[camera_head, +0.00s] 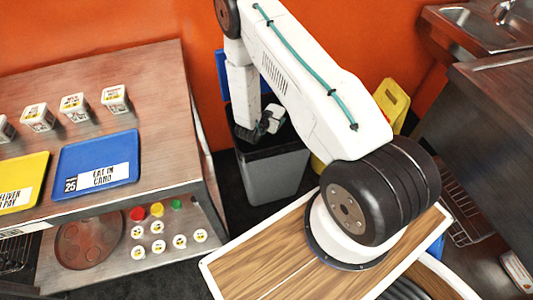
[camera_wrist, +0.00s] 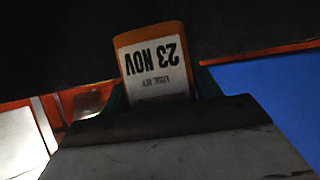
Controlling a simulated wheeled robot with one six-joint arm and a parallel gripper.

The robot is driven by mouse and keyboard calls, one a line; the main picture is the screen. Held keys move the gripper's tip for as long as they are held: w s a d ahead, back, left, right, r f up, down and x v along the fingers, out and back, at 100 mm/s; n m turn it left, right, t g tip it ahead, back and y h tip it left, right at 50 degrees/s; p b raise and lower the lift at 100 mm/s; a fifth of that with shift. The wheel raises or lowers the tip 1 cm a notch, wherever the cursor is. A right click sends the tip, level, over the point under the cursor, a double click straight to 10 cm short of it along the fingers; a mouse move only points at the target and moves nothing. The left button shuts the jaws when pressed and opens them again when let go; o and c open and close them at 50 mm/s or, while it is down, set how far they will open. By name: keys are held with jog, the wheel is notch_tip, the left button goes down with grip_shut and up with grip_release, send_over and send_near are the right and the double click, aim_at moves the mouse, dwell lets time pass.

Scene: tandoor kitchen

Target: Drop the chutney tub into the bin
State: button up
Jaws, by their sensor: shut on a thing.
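The chutney tub (camera_wrist: 155,62) is orange with a white label reading "23 NOV", upside down in the wrist view. My gripper (camera_wrist: 160,88) is shut on it, with a teal finger at each side. In the head view my gripper (camera_head: 262,124) is at the mouth of the grey bin (camera_head: 272,175), over its dark opening. I cannot make out the tub clearly there, and cannot tell how far it is above or inside the rim.
A steel counter (camera_head: 150,75) at left carries white labelled tubs (camera_head: 75,107), a blue tray (camera_head: 75,165) and a yellow tray (camera_head: 22,170). A lower shelf holds small pots (camera_head: 158,246). A yellow floor sign (camera_head: 393,103) stands behind my arm; a sink (camera_head: 470,20) is at back right.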

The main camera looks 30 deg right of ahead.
jog(key=o, duration=1.3)
jog(key=shift+a+r, duration=0.1)
jog(key=v, duration=0.7)
jog(key=shift+s+a+r, duration=0.1)
jog(key=shift+s+a, duration=0.05)
jog(key=shift+a, duration=0.1)
